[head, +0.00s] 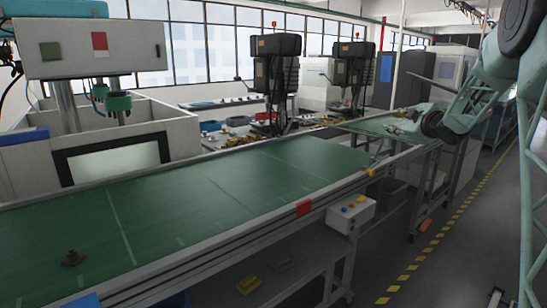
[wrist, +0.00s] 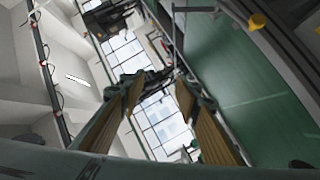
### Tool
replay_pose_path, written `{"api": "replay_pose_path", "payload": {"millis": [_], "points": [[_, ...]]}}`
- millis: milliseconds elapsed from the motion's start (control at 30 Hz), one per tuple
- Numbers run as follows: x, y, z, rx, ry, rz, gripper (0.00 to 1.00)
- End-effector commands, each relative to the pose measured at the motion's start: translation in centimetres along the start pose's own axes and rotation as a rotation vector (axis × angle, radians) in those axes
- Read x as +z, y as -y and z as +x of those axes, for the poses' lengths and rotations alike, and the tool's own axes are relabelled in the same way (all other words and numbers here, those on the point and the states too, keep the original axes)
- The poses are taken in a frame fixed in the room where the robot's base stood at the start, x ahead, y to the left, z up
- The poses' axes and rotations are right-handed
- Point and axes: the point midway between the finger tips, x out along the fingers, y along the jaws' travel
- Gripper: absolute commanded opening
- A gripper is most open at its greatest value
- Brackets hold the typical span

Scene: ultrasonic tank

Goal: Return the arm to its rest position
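My arm reaches in from the right edge of the head view. My gripper (head: 398,126) is small there, over the far part of the green conveyor belt (head: 215,190). In the wrist view my gripper (wrist: 158,86) shows two wood-coloured finger pads standing apart with an empty gap between them, so it is open and holds nothing. Through the gap I see windows and ceiling structure, and the picture is strongly tilted. The belt (wrist: 235,75) runs down the right side of the wrist view.
A white tank machine (head: 125,155) with a dark-framed window stands behind the belt at left. The aisle at right is clear.

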Motion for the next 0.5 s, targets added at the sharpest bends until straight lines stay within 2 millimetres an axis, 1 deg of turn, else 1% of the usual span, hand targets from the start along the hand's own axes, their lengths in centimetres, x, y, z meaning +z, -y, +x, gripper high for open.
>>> {"api": "replay_pose_path", "payload": {"millis": [33,100,367,500], "points": [[-0.8,-0.3,-0.7,0.003,0.013,0.009,0.3],[-1.5,-0.6,-1.5,0.007,0.035,0.023,0.3],[-3.9,-1.2,-5.0,0.017,0.118,0.081,0.3],[-5.1,-1.4,-7.1,0.022,0.162,0.115,0.3]]}}
